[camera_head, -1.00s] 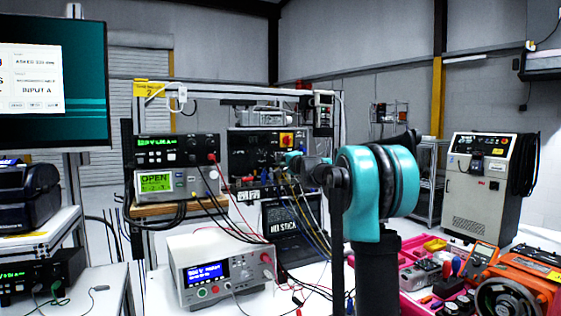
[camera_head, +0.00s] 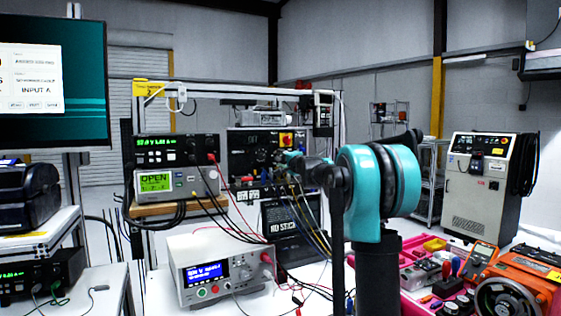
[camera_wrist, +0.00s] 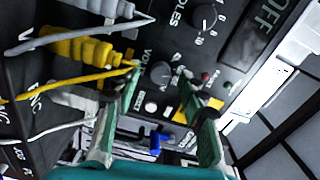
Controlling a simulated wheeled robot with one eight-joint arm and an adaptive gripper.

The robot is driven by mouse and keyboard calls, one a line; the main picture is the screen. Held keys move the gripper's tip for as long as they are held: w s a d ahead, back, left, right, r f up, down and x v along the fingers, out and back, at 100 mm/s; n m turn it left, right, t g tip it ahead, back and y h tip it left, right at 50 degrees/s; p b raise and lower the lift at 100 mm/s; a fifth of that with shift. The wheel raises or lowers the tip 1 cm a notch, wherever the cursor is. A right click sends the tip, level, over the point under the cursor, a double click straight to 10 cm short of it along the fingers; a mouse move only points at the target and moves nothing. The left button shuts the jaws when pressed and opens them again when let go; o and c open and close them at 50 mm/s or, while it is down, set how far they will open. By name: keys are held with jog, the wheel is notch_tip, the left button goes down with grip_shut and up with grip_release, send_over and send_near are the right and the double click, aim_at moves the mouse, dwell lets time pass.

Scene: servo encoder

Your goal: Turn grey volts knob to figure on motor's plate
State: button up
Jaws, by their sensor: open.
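The grey volts knob (camera_wrist: 160,73) is a small round dial on a black panel in the wrist view, with "VO" lettering beside it. My gripper (camera_wrist: 161,92) is open, with one green-padded finger on each side of the knob and a gap to both; I cannot tell whether the tips reach its depth. The knob's setting is too small to read. In the head view the black panel (camera_head: 238,150) stands on the back bench, with my gripper (camera_head: 291,158) at its right side, partly hidden by my arm. No readable motor plate shows.
A larger knob (camera_wrist: 205,17) marked POLES lies above the volts knob. Yellow plugs (camera_wrist: 80,48) and leads crowd the left, close to a finger. A red button (camera_wrist: 205,76) is near the other finger.

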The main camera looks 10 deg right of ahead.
jog(key=v, duration=1.1)
jog(key=shift+s, duration=0.35)
jog(key=s+a+f+n+g+y, duration=0.1)
jog(key=s+a+f+n+g, duration=0.35)
jog(key=s+f, duration=0.7)
jog(key=s+a+f+n+g, duration=0.4)
jog(key=s+f, duration=0.4)
jog(key=f, duration=0.6)
jog(key=s+d+f+n+g+h, duration=0.2)
jog(key=s+d+f+h, duration=0.1)
jog(key=s+f, duration=0.8)
jog(key=s+d+f+n+g+h, duration=0.2)
jog(key=s+d+f, duration=0.4)
jog(key=s+f, duration=0.5)
jog(key=s+h, duration=0.1)
jog(key=s, duration=0.2)
jog(key=shift+f+h, duration=0.25)
jog(key=shift+h, duration=0.05)
jog(key=shift+w+a+g, duration=0.1)
jog(key=shift+g, duration=0.15)
jog(key=shift+c, duration=0.5)
